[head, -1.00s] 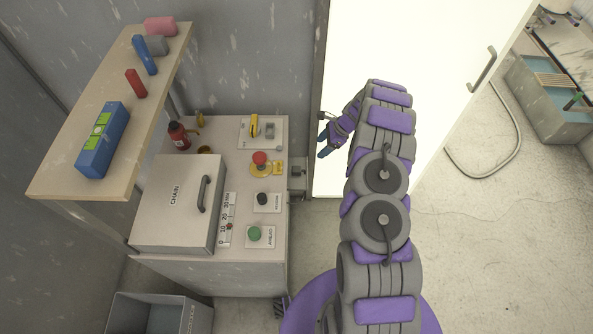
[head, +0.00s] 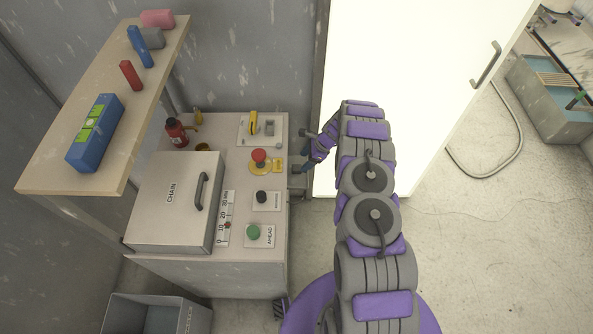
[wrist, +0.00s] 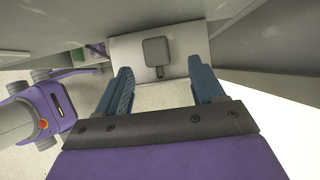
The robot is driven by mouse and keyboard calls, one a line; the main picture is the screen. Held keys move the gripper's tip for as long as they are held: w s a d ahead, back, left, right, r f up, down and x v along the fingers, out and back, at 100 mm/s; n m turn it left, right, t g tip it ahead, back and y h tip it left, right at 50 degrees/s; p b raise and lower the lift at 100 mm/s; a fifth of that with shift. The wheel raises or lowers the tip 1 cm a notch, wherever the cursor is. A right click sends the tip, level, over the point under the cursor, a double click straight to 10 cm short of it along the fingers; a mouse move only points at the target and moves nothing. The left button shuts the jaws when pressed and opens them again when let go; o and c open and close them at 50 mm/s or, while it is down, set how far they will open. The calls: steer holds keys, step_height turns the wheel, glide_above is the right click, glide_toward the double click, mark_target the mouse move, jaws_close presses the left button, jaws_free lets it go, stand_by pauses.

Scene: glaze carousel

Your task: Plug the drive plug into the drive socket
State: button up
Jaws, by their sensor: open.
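My gripper (wrist: 160,70) is open in the wrist view, its two blue fingers spread with nothing between them. Beyond the fingertips a dark grey rounded block (wrist: 156,50) with a short stub sits on a pale plate (wrist: 127,47). I cannot tell whether this block is the drive plug or the drive socket. In the head view my gripper (head: 304,166) is at the right side of the console (head: 215,277), by a small grey fitting (head: 296,181) there. My arm partly hides this spot, and no other plug or socket is clear.
The console carries a CHAIN cover (head: 160,211), a red stop button (head: 259,156), a yellow lever (head: 253,122) and a red bottle (head: 177,133). A wooden shelf (head: 60,163) overhangs at left. A bright white door (head: 410,60) stands behind my arm.

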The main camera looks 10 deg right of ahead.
mark_target(298, 167)
steer(key=shift+a+f, duration=0.1)
steer(key=shift+f, duration=0.05)
steer(key=x, duration=0.1)
steer(key=b+x, duration=0.1)
steer(key=x, duration=0.3)
steer(key=shift+s+a+b, duration=0.2)
steer(key=shift+a+b, duration=0.05)
steer(key=shift+b, duration=0.15)
steer(key=c, duration=1)
